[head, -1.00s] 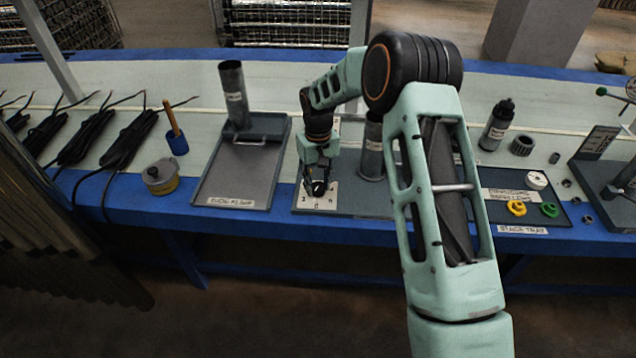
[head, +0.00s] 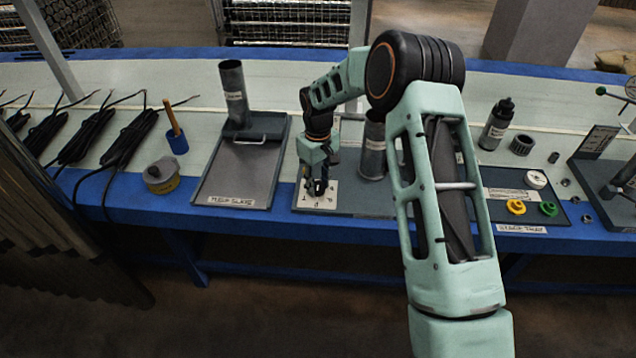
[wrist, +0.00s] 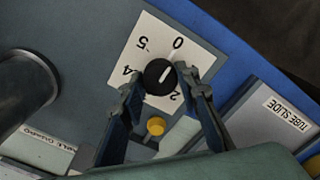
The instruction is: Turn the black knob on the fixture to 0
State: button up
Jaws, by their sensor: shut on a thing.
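The black knob (wrist: 159,77) sits on a white dial plate (wrist: 150,38) marked with numbers, among them 0, 2, 4 and 5. Its white line points up and right, roughly toward the 0 in the wrist view. My gripper (wrist: 160,82) has one finger on each side of the knob and is shut on it. In the head view, my gripper (head: 317,188) is down over the dial plate (head: 327,201) at the front of the fixture, and the knob is mostly hidden by the fingers.
A yellow button (wrist: 156,126) lies between my fingers, below the knob in the wrist view. A grey upright tube (head: 372,150) stands right of my gripper. The tray with a tube (head: 233,190) is to the left.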

aim_at(318, 185)
jog(key=o, duration=1.2)
jog(key=shift+c, duration=0.2)
notch_tip(318, 185, up, 12)
jog(key=shift+d+r, duration=0.1)
